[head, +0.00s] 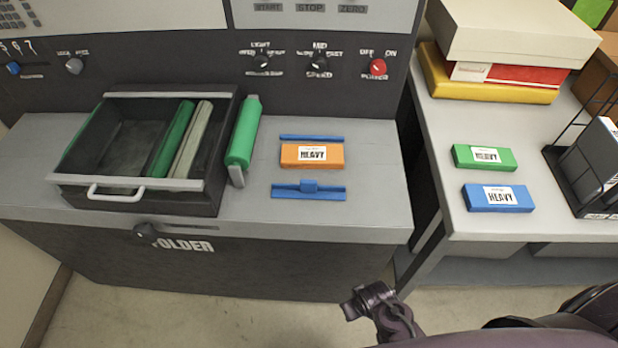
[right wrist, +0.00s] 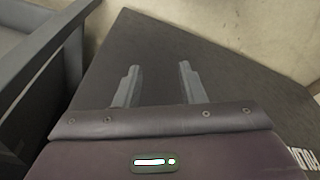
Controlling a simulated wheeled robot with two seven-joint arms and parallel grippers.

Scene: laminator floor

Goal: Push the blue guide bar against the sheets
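The blue guide bar (head: 330,191), with a raised tab at its middle, lies on the grey machine top. An orange stack of sheets labelled HEAVY (head: 290,155) lies just behind it, with a narrow strip of grey surface between them. A thin blue bar (head: 312,138) runs along the far side of the orange stack. My right gripper (head: 352,302) is low in front of the machine, well short of the guide bar. In the right wrist view its two fingers (right wrist: 158,80) are apart with nothing between them. My left gripper is not in view.
The side table (head: 440,130) at right carries green (head: 465,156) and blue (head: 480,203) HEAVY packs, stacked boxes and a black rack.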

